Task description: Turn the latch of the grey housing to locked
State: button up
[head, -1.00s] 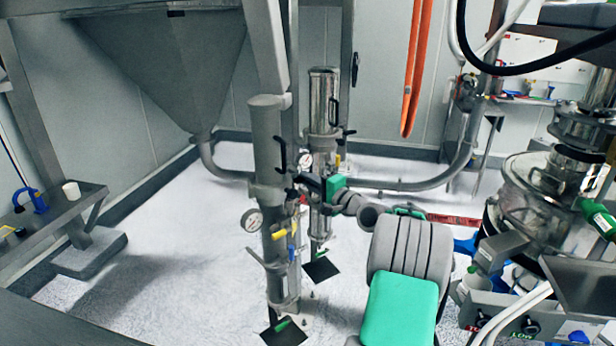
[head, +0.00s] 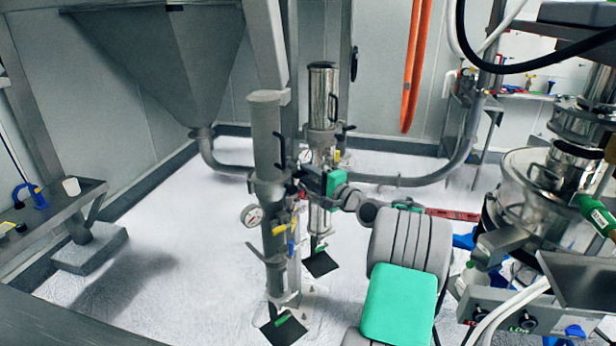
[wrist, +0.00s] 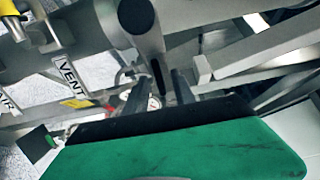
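The grey housing (head: 267,130) is a tall upright cylinder left of the middle in the head view. A black handle (head: 281,152), probably its latch, stands on its right side. My gripper (head: 303,174) is just right of the housing, below the handle's height; its fingertips are small and partly lost among the fittings. In the wrist view my two dark fingers (wrist: 159,88) are apart. A narrow black piece (wrist: 159,74) shows between or behind them, below a grey rounded bar end (wrist: 137,14). I cannot tell whether the fingers touch it.
A shiny steel housing (head: 322,95) with a black handle stands close behind on the right. A gauge (head: 252,215) and a yellow valve lever (head: 281,230) stick out below. VENT (wrist: 69,72) and AIR labels show in the wrist view. The floor to the left is clear.

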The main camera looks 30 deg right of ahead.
jog(key=s+b, duration=0.2)
jog(key=s, duration=0.5)
jog(key=shift+s+d, duration=0.35)
jog(key=shift+d, duration=0.05)
